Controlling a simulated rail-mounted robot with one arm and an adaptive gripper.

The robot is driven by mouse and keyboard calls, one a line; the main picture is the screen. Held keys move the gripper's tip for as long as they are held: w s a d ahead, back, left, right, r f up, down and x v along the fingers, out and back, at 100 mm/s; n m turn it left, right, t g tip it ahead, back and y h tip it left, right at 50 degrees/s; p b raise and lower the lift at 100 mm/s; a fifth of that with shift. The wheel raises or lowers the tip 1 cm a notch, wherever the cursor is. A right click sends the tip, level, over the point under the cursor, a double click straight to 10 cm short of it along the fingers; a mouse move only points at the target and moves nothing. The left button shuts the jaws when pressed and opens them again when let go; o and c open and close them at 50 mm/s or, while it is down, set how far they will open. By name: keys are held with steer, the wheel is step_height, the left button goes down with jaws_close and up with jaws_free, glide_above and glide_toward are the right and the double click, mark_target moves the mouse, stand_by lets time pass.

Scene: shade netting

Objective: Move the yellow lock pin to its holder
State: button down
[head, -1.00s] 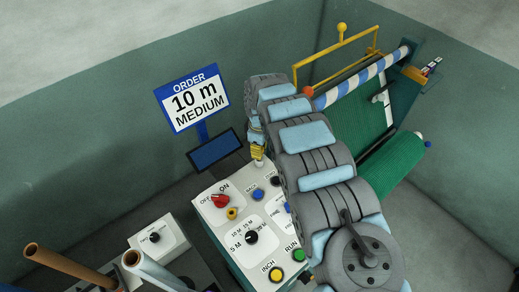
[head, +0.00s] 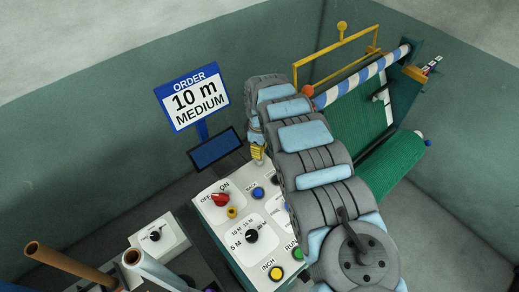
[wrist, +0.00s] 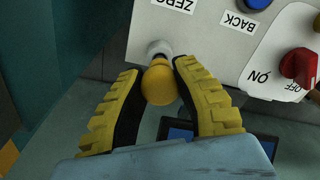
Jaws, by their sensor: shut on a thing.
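The yellow lock pin (wrist: 160,84) shows its round head between the two yellow fingers of my gripper (wrist: 158,72) in the wrist view. My gripper is shut on it. A pale round socket-like piece (wrist: 158,50) lies just beyond the head, at the edge of the white control panel (wrist: 215,62). I cannot tell whether this is the holder, or how deep the pin sits in it. In the head view my gripper (head: 257,154) is over the panel's far edge, and my fingers hide most of the pin.
The panel carries a red switch (head: 220,199), a blue BACK button (head: 258,193), a black dial (head: 251,236) and a small yellow piece (head: 232,212). A dark screen (head: 215,149) and the order sign (head: 193,98) stand behind. Green netting (head: 395,165) is at the right.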

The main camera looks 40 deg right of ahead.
steer(key=shift+f+b, duration=0.3)
steer(key=shift+f, duration=0.8)
stand_by(0.6)
steer(key=c, duration=0.9)
jaws_free()
steer(key=shift+o, duration=0.2)
step_height(320, 180, up, 10)
steer(key=shift+d+f, duration=0.1)
steer(key=shift+d, duration=0.05)
steer(key=shift+r, duration=1.1)
